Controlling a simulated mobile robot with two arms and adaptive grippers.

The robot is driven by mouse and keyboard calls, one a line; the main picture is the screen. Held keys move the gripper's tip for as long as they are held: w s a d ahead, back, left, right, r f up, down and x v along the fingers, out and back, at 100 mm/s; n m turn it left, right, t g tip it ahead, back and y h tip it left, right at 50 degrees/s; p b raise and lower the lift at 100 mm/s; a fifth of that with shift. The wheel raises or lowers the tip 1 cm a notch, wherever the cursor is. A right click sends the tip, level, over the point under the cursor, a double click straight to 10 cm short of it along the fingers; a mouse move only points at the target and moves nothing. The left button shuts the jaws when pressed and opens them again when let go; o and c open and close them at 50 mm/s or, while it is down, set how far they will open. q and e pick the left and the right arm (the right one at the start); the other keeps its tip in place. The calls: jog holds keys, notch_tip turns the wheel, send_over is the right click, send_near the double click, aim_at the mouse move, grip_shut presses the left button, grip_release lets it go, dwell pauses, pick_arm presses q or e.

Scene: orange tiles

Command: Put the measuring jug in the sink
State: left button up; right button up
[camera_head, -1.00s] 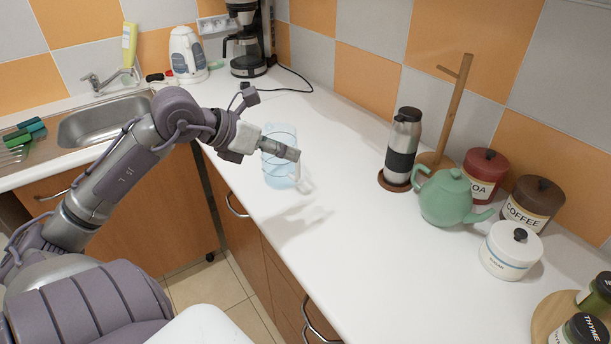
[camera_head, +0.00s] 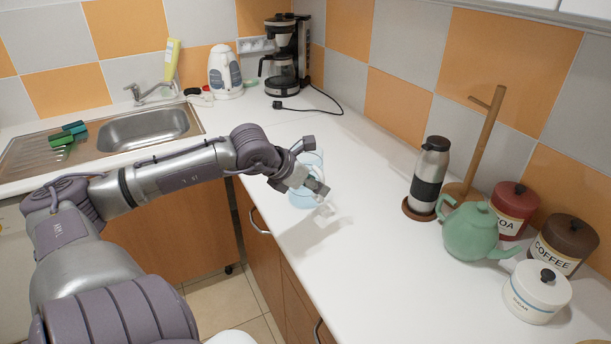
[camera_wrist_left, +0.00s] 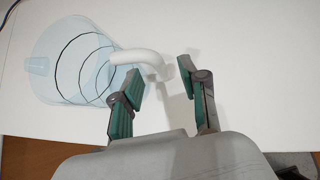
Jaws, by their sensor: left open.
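The measuring jug (camera_head: 300,198) is clear blue with a white handle (camera_head: 327,209). It stands on the white worktop, partly hidden behind my left gripper (camera_head: 316,167). In the left wrist view the jug (camera_wrist_left: 72,62) lies at the left and its handle (camera_wrist_left: 140,58) reaches towards the open fingers. The handle's bend shows between the fingertips of my left gripper (camera_wrist_left: 161,70); I cannot tell whether they touch it. The steel sink (camera_head: 145,130) is at the left, in the counter along the back wall, with its basin empty. My right gripper is out of view.
The tap (camera_head: 150,92) stands behind the sink, and green items (camera_head: 68,133) lie on its drainboard. A kettle (camera_head: 224,72) and coffee maker (camera_head: 287,55) stand at the back. A flask (camera_head: 430,175), teapot (camera_head: 470,230) and canisters (camera_head: 537,291) line the right. The worktop's middle is clear.

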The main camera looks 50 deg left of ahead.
pick_arm(q)
jog(key=b+x, duration=0.1)
jog(key=x, duration=0.2)
jog(key=shift+w+f, duration=0.2)
grip_shut()
